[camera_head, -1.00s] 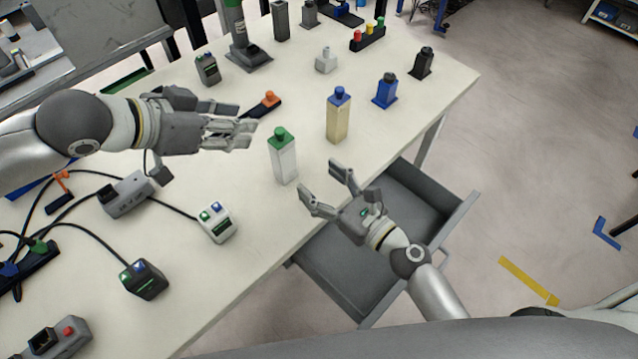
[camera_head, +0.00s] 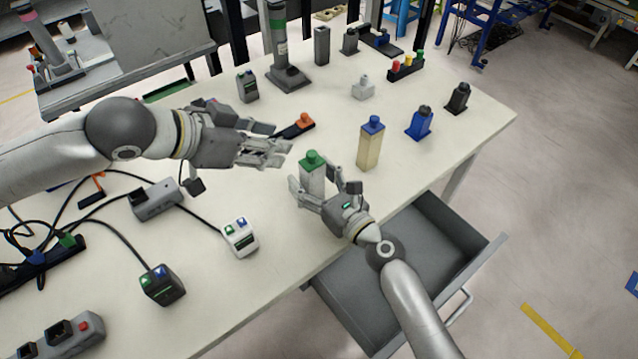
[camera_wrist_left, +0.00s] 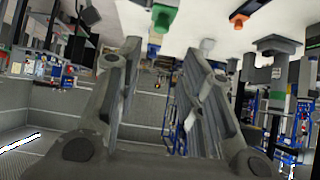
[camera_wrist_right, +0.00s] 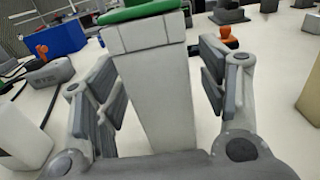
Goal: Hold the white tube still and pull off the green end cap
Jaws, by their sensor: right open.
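The white tube (camera_head: 314,184) stands upright near the table's front edge, with the green end cap (camera_head: 312,160) on top. My right gripper (camera_head: 322,188) is open, with its fingers on either side of the tube. In the right wrist view the tube (camera_wrist_right: 158,95) stands between the fingers, with visible gaps at both sides; the cap (camera_wrist_right: 140,10) is cut off at the top. My left gripper (camera_head: 284,150) is open and empty, left of the cap in the head view. The cap also shows beyond its fingers in the left wrist view (camera_wrist_left: 163,18).
A beige block with a blue top (camera_head: 370,148) stands right of the tube. An orange-knobbed device (camera_head: 300,122) lies behind, and a white two-button box (camera_head: 240,238) sits to the left. An open grey drawer (camera_head: 470,244) juts out below the table edge.

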